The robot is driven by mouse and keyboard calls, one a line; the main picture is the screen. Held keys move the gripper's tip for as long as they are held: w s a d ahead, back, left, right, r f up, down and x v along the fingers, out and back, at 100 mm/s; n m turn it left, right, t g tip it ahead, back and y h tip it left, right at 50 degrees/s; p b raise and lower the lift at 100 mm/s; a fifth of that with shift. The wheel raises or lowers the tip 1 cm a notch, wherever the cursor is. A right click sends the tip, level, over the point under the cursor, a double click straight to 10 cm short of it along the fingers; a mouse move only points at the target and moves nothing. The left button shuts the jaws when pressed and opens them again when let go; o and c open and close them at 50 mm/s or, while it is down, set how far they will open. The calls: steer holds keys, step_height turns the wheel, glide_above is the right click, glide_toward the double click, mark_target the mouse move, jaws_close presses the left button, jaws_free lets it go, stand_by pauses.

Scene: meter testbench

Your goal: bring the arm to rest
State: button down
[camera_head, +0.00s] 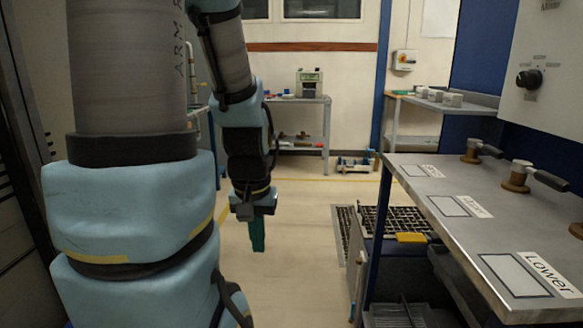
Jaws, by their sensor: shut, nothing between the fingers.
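My arm, in light blue and grey, fills the left part of the head view, with its forearm hanging down near the middle. My gripper (257,235) points down at the end of it, with green fingers close together and nothing visible between them. It hangs over open floor, left of the metal bench and apart from it. The arm's base end is cut off by the left and bottom edges.
A metal bench (415,188) with labelled outlines and several dark-handled clamps (518,175) stands at right. A control panel with a black knob (529,79) is above it. Back tables (325,100) stand by the wall. The floor (300,225) between is clear.

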step_height(320, 180, up, 15)
steer(key=p, duration=1.3)
steer(key=shift+r, duration=0.15)
